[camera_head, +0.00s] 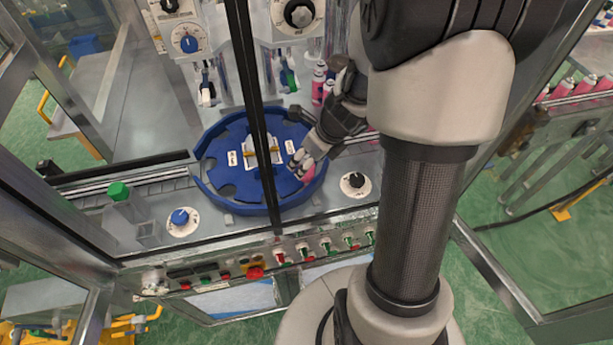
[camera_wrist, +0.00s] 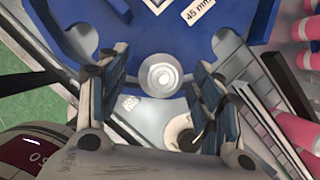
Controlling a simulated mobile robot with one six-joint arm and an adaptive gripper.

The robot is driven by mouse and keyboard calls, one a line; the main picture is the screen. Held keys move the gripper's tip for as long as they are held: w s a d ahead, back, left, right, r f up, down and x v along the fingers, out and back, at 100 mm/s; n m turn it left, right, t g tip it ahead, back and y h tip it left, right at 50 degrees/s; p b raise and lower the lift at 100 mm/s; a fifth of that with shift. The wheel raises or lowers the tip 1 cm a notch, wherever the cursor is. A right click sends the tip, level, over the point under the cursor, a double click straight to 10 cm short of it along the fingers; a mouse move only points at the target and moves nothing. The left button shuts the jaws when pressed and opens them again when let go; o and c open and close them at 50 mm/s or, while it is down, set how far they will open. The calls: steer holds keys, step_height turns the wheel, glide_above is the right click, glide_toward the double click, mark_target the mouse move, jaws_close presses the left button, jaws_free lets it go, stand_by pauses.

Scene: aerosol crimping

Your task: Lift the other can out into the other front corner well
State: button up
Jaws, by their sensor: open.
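The blue round turntable (camera_head: 222,164) has notched wells around its rim and fills the top of the wrist view (camera_wrist: 200,50). A pink can (camera_head: 308,173) stands at its right front edge, partly hidden by my gripper (camera_head: 304,163). In the wrist view the can's pale round top (camera_wrist: 160,75) lies between the fingers of my open gripper (camera_wrist: 160,105), with gaps on both sides. The front left well (camera_head: 226,190) of the turntable looks empty. I see no second can on the turntable; my arm hides part of the view.
Several pink cans stand in a row at the right of the wrist view (camera_wrist: 298,130). A black-and-white dial (camera_head: 353,184) sits close right of the turntable. A dark frame post (camera_head: 262,130) crosses in front of it. A green-capped bottle (camera_head: 119,200) stands left.

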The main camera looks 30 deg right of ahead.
steer(key=shift+x, duration=1.05)
steer(key=shift+r, duration=0.1)
steer(key=shift+c, duration=0.6)
steer(key=c, duration=1)
steer(key=shift+r, duration=0.1)
step_height(320, 180, up, 20)
steer(key=p, duration=1)
